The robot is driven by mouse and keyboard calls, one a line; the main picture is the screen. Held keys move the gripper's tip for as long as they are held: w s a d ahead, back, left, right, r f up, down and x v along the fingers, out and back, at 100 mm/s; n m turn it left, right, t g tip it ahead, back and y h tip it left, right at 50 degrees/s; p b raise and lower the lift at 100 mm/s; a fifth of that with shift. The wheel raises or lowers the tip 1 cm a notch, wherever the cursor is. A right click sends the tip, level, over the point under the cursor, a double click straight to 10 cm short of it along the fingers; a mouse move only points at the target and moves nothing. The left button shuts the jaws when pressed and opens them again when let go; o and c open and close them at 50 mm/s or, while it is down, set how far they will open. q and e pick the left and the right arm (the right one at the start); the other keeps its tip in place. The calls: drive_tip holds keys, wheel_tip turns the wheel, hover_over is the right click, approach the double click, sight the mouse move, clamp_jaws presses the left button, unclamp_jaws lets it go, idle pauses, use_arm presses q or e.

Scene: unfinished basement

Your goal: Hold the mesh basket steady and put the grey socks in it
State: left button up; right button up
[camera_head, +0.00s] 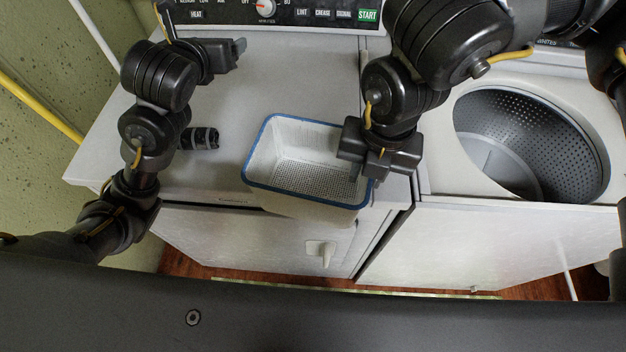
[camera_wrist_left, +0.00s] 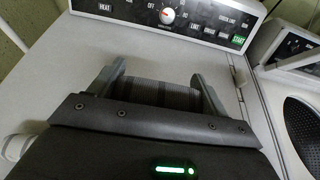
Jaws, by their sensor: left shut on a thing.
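The grey socks (camera_wrist_left: 158,94) are a dark ribbed roll between the two fingers of my left gripper (camera_wrist_left: 162,76) in the left wrist view. That gripper is shut on them. In the head view a dark banded roll (camera_head: 201,138) shows just right of my left arm; the left fingertips are not clear there. The mesh basket (camera_head: 267,140), white with a blue rim, stands upright on the dryer top, and its visible inside is empty. My right gripper (camera_head: 366,172) is shut on its right rim, and hides part of that side.
The dryer top (camera_head: 284,78) is free left of and behind the basket. The control panel (camera_head: 310,15) stands behind it. The washer's open drum (camera_head: 520,140) lies to the right. A yellow pipe (camera_head: 40,107) runs along the left wall.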

drive_tip(key=r, duration=1.2)
drive_tip(key=shift+d, duration=0.3)
